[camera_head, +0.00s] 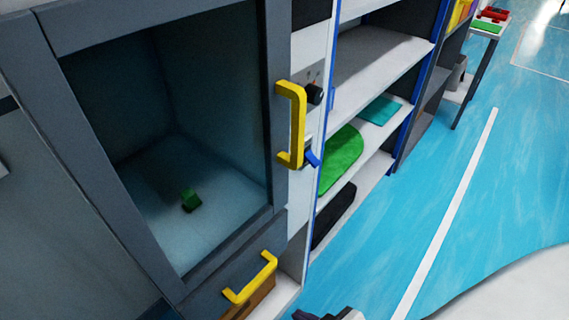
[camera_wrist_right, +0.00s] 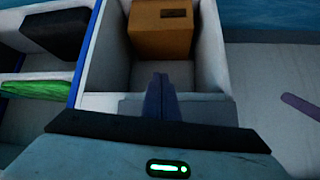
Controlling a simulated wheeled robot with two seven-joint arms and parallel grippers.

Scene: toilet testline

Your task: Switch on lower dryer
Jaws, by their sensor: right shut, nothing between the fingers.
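A grey cabinet (camera_head: 178,255) with a large glass door fills the left of the head view; I cannot tell whether it is the lower dryer. A narrow light panel beside the door carries a black round knob (camera_head: 314,94) and a blue lever-like part (camera_head: 312,157), partly behind the door handle. The knob's setting is too small to read. My right gripper (camera_wrist_right: 160,80) is shut and empty above an open compartment in the wrist view. In the head view only a bit of my right arm (camera_head: 345,315) shows at the bottom edge, below the knob. My left gripper is not in view.
The door has a yellow handle (camera_head: 297,125), and a lower front has another yellow handle (camera_head: 250,279). A cardboard box (camera_wrist_right: 160,33) sits in the compartment. Shelves stand right of the panel; blue floor (camera_head: 390,240) is clear.

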